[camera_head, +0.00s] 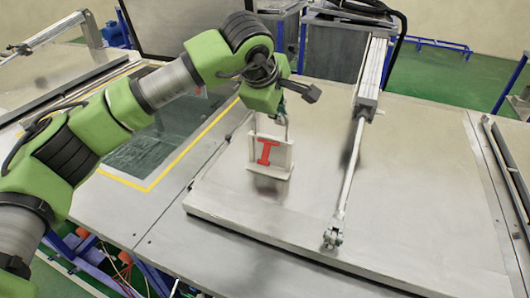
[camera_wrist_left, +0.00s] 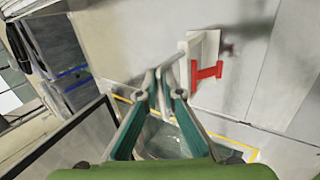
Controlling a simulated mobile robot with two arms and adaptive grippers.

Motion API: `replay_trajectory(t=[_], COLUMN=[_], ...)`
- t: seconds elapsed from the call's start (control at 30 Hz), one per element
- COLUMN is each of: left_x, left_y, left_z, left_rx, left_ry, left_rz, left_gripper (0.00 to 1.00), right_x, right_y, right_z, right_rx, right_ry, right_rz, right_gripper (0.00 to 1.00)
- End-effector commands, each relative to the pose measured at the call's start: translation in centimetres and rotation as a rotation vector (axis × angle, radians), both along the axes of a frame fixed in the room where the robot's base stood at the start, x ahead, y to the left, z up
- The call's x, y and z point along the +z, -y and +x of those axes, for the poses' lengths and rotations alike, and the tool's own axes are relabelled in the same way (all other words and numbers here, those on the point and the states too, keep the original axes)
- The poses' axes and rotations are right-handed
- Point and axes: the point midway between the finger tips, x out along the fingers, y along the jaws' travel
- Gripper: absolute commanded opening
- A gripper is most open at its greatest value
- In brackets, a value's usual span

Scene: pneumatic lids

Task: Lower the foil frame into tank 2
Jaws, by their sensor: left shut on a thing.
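The foil frame (camera_head: 268,153) is a small pale plate with a red I-shaped mark. It hangs roughly upright by its handle from my left gripper (camera_head: 282,116). My left gripper is shut on the handle, and the frame appears to be above the closed grey lid (camera_head: 415,190). In the left wrist view the gripper's green fingers (camera_wrist_left: 163,82) close on the handle, with the frame (camera_wrist_left: 207,70) beyond them. An open tank (camera_head: 150,150) with a yellow border lies to the left of the lid. No tank number is readable. My right gripper is out of view.
A pneumatic cylinder with a rod (camera_head: 352,160) crosses the lid, right of the frame. A raised dark lid panel (camera_head: 160,25) stands behind the open tank. Dark boxes (camera_head: 335,50) stand at the back. Another cylinder (camera_head: 50,32) is at far left.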

Motion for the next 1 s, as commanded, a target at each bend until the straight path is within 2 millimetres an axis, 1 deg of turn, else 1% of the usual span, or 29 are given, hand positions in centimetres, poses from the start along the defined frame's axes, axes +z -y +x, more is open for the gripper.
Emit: replay_trajectory(t=[0.17,0.53,1.0], left_x=[0.7,2.9,3.0], left_y=[0.0,0.0,0.0], left_z=[0.0,0.0,0.0], left_rx=[0.0,0.0,0.0], left_ry=[0.001,0.002,0.001], left_rz=[0.001,0.001,0.001], left_gripper=[0.0,0.0,0.0], right_x=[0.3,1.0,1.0], right_y=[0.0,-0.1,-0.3], right_z=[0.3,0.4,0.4], right_rx=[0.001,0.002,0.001], right_ry=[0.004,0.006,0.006], right_rz=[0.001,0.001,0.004], right_gripper=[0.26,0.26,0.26])
